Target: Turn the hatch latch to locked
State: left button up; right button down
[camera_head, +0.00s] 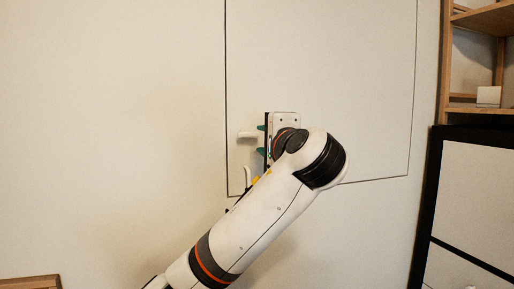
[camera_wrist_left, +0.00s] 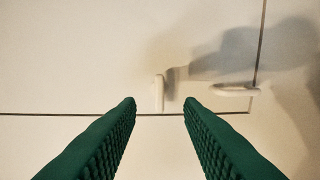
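The hatch (camera_head: 345,60) is a large pale panel outlined by a dark seam in the wall. A short white bar, apparently the latch (camera_head: 247,134), lies level near the hatch's left edge in the head view. The left wrist view shows the bar upright (camera_wrist_left: 159,92), its lower end near the seam. My left gripper (camera_head: 262,140) is open, its green fingers apart. In the left wrist view the bar appears between the fingertips (camera_wrist_left: 159,101), with no visible contact. Its exact distance is unclear. My right gripper is out of view.
A thin white handle (camera_head: 247,178) is near the hatch's lower left corner; it also shows in the left wrist view (camera_wrist_left: 236,91). A wooden shelf (camera_head: 488,18) and a black-framed white cabinet (camera_head: 472,185) stand at right. The wall (camera_head: 110,120) to the left is bare.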

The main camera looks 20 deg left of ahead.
pick_arm(q)
jog(key=b+v, duration=0.1)
jog(key=v, duration=0.3)
